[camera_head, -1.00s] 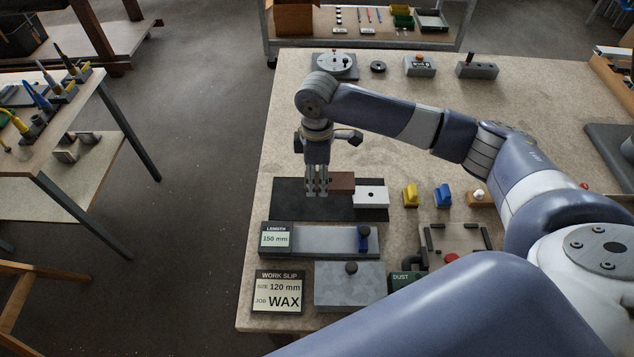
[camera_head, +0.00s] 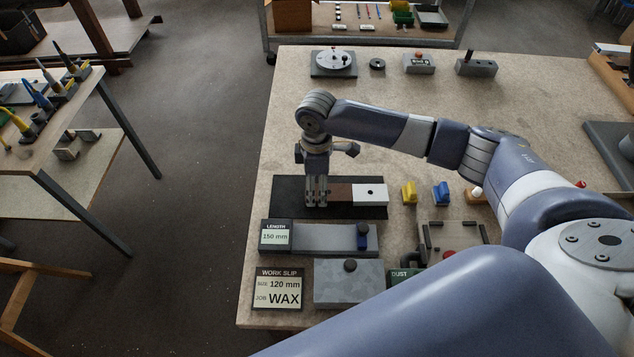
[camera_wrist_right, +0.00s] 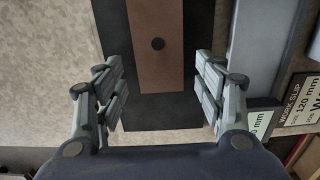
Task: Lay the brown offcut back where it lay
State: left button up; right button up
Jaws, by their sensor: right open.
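The brown offcut (camera_head: 341,193) lies flat on the dark mat (camera_head: 286,198), its right end against or very close to the white block (camera_head: 371,195). My right gripper (camera_head: 316,202) is low over the offcut's left end, pointing down. In the right wrist view the gripper (camera_wrist_right: 160,80) is open, with a finger on each side and clear gaps to the brown offcut (camera_wrist_right: 157,68). A dark round spot shows on the offcut's top. My left gripper is not in view.
A length gauge (camera_head: 310,238) with a blue slider and a work slip sign (camera_head: 279,290) stand in front of the mat. Yellow (camera_head: 409,193) and blue (camera_head: 441,195) pieces stand to the right. The bench behind the mat is largely clear.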

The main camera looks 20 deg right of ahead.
aim_at(317, 192)
jog(key=shift+r, duration=0.1)
notch_tip(317, 192, up, 12)
jog(key=b, duration=0.2)
jog(key=shift+r+b, duration=0.15)
jog(key=shift+b, duration=0.25)
dwell(0.4)
